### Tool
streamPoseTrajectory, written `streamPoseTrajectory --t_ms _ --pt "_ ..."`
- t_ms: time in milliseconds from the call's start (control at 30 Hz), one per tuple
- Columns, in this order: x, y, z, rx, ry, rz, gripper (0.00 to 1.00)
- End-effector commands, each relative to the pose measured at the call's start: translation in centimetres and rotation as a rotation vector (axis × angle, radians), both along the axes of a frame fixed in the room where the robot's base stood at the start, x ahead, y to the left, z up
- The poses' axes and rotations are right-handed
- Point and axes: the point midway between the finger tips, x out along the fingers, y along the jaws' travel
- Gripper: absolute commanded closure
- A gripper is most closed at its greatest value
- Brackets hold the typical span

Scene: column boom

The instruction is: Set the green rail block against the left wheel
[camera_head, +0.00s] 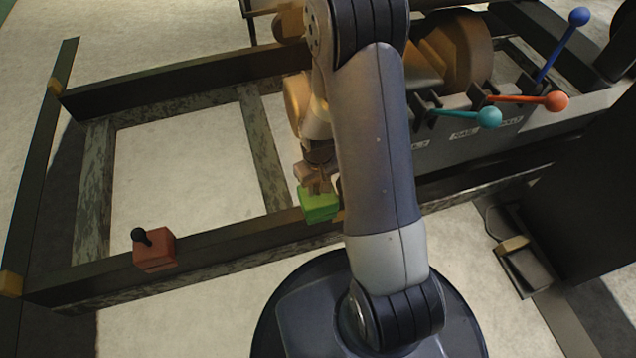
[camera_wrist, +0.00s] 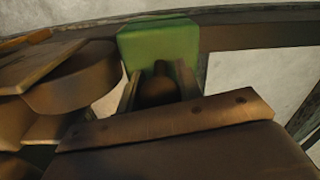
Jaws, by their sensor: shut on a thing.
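The green rail block (camera_head: 320,204) is at the near dark rail, beside my upper arm in the head view. My gripper (camera_head: 317,180) is shut on it from above. In the wrist view the green block (camera_wrist: 158,38) lies beyond the fingers, with its dark knob between them at my gripper (camera_wrist: 156,88). I cannot tell whether the block rests on the rail or hangs just above it. A brown round wheel-like part (camera_wrist: 75,80) is to the left in the wrist view, apart from the green top. My arm hides much of the wheel area in the head view.
A red block (camera_head: 155,251) with a black knob sits on the near rail (camera_head: 225,235) at left. Teal (camera_head: 489,117), orange (camera_head: 556,101) and blue (camera_head: 578,17) levers stand at right. A large brown wheel (camera_head: 466,55) is behind my arm. The rail between the blocks is clear.

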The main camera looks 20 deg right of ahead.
Motion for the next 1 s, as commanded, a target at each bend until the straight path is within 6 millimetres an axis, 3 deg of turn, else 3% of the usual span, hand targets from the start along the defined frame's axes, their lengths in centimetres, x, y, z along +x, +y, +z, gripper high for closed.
streamPoseTrajectory --t_ms 1000 --pt "0.1 0.0 -1.3 0.0 -0.003 0.0 1.0"
